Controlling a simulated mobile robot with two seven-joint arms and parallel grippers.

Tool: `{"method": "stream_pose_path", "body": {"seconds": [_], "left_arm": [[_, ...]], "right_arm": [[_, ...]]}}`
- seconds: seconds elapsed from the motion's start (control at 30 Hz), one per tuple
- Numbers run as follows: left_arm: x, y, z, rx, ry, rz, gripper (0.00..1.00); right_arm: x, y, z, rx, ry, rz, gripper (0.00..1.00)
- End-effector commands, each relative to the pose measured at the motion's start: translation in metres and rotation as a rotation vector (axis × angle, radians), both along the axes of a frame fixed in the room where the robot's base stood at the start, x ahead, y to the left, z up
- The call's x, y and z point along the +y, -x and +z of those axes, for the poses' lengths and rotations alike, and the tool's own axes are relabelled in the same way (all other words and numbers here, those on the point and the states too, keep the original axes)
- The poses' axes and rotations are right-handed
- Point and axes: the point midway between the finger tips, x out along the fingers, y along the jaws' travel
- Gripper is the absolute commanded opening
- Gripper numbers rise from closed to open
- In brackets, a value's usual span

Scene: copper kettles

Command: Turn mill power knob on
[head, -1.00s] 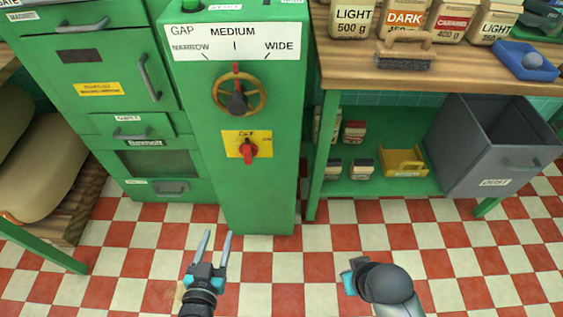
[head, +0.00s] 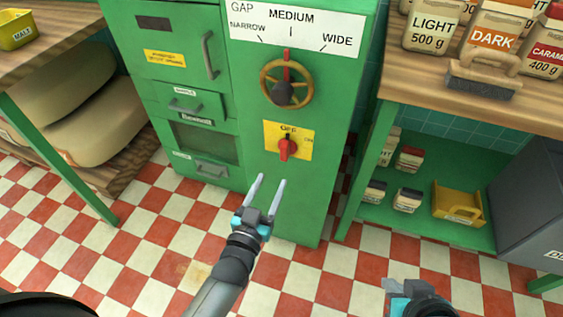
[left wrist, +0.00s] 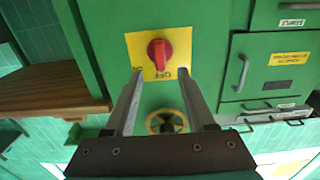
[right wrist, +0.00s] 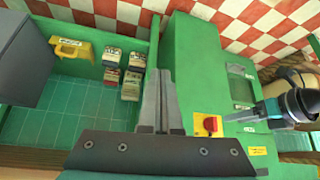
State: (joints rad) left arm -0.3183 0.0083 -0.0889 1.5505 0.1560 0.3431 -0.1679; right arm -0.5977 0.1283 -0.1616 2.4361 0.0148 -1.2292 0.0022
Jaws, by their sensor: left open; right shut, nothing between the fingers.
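The red mill power knob (head: 287,148) sits on a yellow plate (head: 304,135) on the front of the green mill (head: 325,120). The plate reads OFF at its top and ON at its right; the knob stands upright. My left gripper (head: 266,182) is open and empty, below and just left of the knob, apart from it. In the left wrist view the knob (left wrist: 159,53) shows beyond the two spread fingers (left wrist: 163,85). My right gripper (head: 394,285) is low at the bottom right; its fingers (right wrist: 161,85) are together and empty in the right wrist view.
A brass gap wheel (head: 286,83) is above the knob, under the gap scale (head: 295,27). At right is a wooden bench (head: 420,90) with bags and a brush (head: 483,77), over a green shelf (head: 415,225). Checkered floor (head: 170,250) lies open in front.

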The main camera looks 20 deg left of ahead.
Motion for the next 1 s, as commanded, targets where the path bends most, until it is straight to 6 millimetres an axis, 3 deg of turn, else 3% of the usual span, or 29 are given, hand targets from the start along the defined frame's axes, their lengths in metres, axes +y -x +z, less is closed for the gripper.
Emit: {"method": "stream_pose_path", "body": {"seconds": [0.5,1.0], "left_arm": [[-0.002,-0.041,0.0,-0.002,0.002,0.0,0.55],[-0.003,-0.075,-0.001,-0.001,0.001,0.0,0.55]], "right_arm": [[0.037,-0.026,-0.004,-0.258,-0.123,0.045,0.0],[0.066,-0.036,0.005,-0.499,-0.253,0.064,0.0]]}}
